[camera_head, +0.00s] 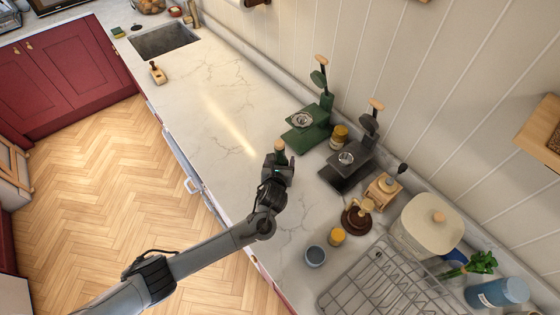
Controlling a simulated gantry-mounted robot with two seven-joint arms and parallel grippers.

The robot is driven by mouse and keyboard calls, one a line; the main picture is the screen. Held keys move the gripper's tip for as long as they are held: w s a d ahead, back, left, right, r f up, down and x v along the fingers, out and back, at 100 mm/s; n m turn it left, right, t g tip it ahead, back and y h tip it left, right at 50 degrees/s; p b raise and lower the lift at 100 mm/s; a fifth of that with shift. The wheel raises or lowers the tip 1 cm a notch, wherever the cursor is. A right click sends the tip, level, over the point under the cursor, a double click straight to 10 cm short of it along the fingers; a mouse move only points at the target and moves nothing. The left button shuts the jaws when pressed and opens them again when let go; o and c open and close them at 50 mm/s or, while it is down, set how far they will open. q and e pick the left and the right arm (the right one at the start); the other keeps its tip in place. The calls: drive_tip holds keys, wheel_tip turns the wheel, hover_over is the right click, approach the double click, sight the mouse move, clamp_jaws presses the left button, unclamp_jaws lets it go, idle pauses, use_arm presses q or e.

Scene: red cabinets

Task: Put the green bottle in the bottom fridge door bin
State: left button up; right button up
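The green bottle (280,153) stands on the white marble counter, left of the green coffee machine. Its tan cap and dark green upper part show, and its lower part is hidden by my gripper. My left gripper (279,162) comes in from the lower left and has its fingers around the bottle. I cannot tell whether the fingers are closed on it or only beside it. My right gripper is not in view. No fridge or door bin is in view.
A green coffee machine (310,122) and a dark one (352,158) stand by the wall. A wire dish rack (375,290), a blue cup (315,256) and a cream canister (430,225) are at lower right. The counter toward the sink (165,42) is mostly clear.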

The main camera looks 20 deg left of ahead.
use_arm(q)
drive_tip(key=o, duration=0.3)
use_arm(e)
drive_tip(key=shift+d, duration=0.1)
